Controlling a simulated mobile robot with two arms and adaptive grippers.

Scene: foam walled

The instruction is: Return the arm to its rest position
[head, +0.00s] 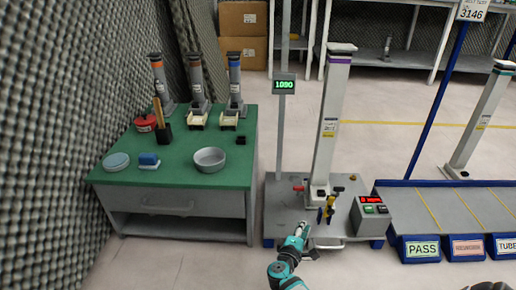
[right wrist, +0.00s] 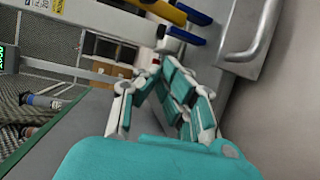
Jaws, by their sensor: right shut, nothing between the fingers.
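My right gripper (head: 303,228) is teal and white and shows low in the middle of the head view, in front of the grey test stand (head: 285,213). Its fingers are together and empty; they also show in the right wrist view (right wrist: 157,70), close to the stand's front. The yellow and blue handles (head: 327,210) on the stand are just beyond the fingertips. I cannot tell whether the fingers touch the stand. My left gripper is not in view.
A green-topped bench (head: 180,180) at left holds a metal bowl (head: 209,160), a blue item (head: 148,160) and several upright columns. A control box (head: 370,215) with a red display sits on the stand's right. Labelled bins (head: 422,249) stand at right. Bare floor lies in front.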

